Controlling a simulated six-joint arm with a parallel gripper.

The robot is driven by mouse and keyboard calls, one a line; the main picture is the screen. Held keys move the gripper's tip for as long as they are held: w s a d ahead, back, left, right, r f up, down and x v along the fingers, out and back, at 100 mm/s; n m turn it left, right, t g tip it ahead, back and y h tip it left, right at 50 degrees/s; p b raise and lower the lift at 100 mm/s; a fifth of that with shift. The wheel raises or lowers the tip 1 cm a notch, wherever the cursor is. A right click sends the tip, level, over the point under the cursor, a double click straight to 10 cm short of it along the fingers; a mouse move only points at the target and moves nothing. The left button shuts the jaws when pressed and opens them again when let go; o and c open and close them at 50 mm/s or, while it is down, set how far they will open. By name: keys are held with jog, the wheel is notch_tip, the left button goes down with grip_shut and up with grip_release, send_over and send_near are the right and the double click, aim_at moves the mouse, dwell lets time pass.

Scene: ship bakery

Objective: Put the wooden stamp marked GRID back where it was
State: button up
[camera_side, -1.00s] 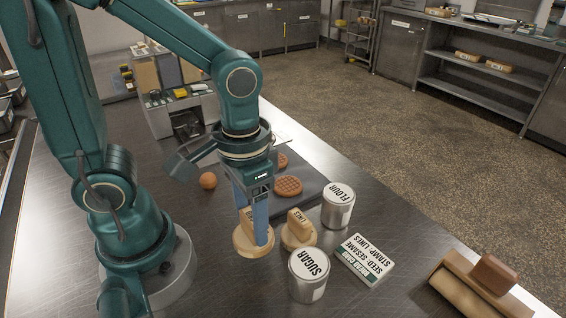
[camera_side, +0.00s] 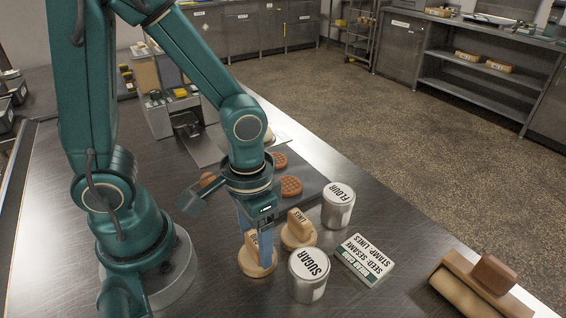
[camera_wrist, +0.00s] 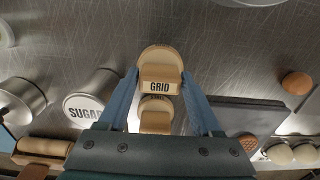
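The wooden stamp marked GRID (camera_wrist: 160,86) has a round base and a handle with its label facing the wrist camera. My gripper (camera_wrist: 160,78) is shut on its handle, one blue finger on each side. In the side view the stamp (camera_side: 250,262) is under my gripper (camera_side: 258,258), partly hidden by the fingers. It is upright, at or just above the steel table; I cannot tell whether its base touches. A second wooden stamp, marked LINES (camera_side: 299,233), stands close behind it to the right and also shows in the wrist view (camera_wrist: 155,115).
The sugar tin (camera_side: 309,275) stands close right of the GRID stamp, the flour tin (camera_side: 338,206) further back. A seed-sesame card (camera_side: 365,260) lies right of the tins. A dark board (camera_side: 312,178) holds patterned round biscuits (camera_side: 290,186). The table front of the stamp is clear.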

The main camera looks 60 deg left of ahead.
aim_at(256, 239)
jog(key=shift+o, duration=0.9)
jog(key=shift+r, duration=0.15)
jog(key=a+r+t, duration=0.3)
jog(key=r+t, duration=0.2)
jog(key=r, duration=0.7)
jog(key=shift+a+r+t, duration=0.25)
jog(key=shift+t, duration=0.05)
